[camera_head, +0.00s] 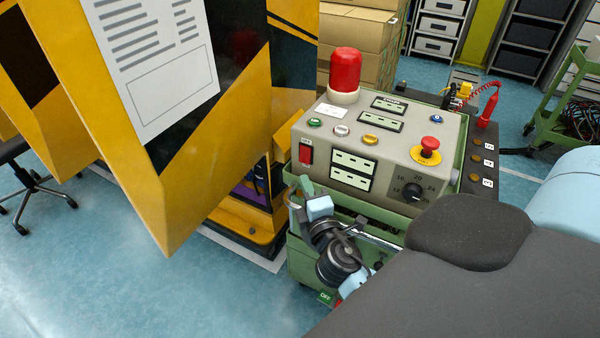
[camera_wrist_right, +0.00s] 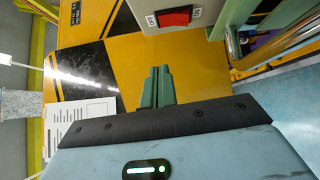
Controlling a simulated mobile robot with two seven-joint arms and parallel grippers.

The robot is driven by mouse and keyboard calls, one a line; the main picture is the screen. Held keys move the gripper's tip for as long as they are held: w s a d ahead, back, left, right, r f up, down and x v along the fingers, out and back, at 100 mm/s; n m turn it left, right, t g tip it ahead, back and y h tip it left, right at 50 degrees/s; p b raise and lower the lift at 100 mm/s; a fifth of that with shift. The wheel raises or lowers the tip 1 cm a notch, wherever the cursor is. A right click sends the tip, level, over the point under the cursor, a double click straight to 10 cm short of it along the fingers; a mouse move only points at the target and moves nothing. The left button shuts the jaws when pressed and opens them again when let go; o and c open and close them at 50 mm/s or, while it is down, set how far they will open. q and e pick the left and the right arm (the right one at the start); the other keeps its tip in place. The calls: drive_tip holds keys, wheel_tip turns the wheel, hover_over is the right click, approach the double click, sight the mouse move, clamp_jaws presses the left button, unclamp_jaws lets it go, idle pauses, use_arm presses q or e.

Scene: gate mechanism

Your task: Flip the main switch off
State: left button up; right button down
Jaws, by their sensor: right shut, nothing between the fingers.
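A red rocker switch (camera_head: 306,153) sits at the left end of the grey control box's front face (camera_head: 385,165), with a small white label above it. In the right wrist view the red switch (camera_wrist_right: 174,17) is at the top, with a small label at each end. My right gripper (camera_head: 307,186) is just below the switch in the head view, its green fingers together and empty. In the right wrist view the closed fingers (camera_wrist_right: 158,72) point up, below and slightly left of the switch, apart from it. My left gripper is not in view.
The box carries a red beacon (camera_head: 345,72), a red emergency button (camera_head: 427,150) and a dial (camera_head: 412,192). A yellow-black gate panel (camera_head: 190,190) stands close on the left. Blue floor (camera_head: 100,270) is clear at lower left.

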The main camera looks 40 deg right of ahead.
drive_tip(key=shift+r+v, duration=0.2)
drive_tip(key=shift+v, duration=1.05)
drive_tip(key=shift+a, duration=0.1)
